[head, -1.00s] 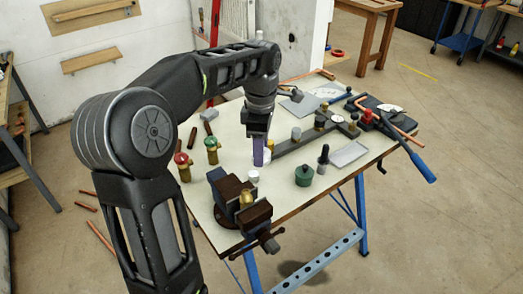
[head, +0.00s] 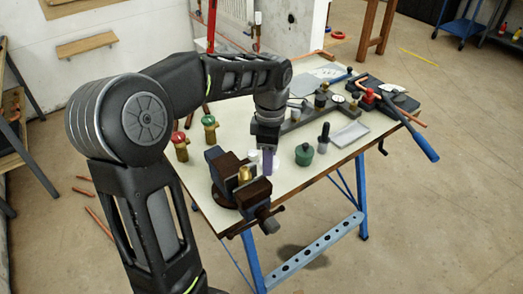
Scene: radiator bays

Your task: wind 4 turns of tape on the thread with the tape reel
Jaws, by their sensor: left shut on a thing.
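A dark vise (head: 222,178) stands at the near edge of the workbench. A brass threaded piece (head: 244,175) is upright in its jaws. My left gripper (head: 268,157) points down, just right of and behind the vise. It is shut on a narrow purple thing, which I take to be the tape reel (head: 268,163); its form is mostly hidden. The reel is apart from the brass thread in the picture. I cannot make out any tape on the thread. My right gripper is not in view.
A small white pot (head: 253,155) stands behind the vise. A green pot (head: 304,154) and a dark bottle (head: 323,138) are to the right. Two brass valves (head: 180,147) stand at the left. A pipe bender (head: 412,140) overhangs the right edge.

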